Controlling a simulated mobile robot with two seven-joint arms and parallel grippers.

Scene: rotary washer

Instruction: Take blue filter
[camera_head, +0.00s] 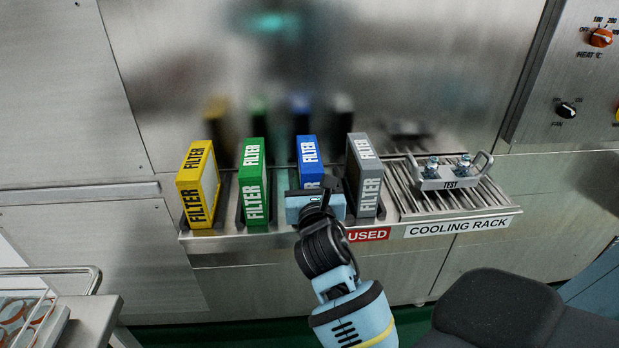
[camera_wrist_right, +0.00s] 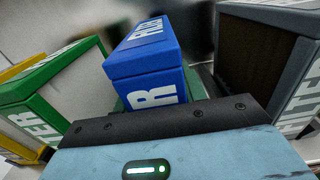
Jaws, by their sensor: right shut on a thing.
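The blue filter (camera_head: 309,156) stands upright on the metal shelf, between the green filter and the grey filter. My right gripper (camera_head: 315,190) is at the front of the blue filter and shut on it, covering its lower front part. In the right wrist view the blue filter (camera_wrist_right: 150,58) rises straight ahead, beyond the gripper body (camera_wrist_right: 160,115). The fingertips themselves are hidden. My left gripper is not in view.
A green filter (camera_head: 253,180) and a yellow filter (camera_head: 198,185) stand to the left, a grey filter (camera_head: 364,175) close to the right.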

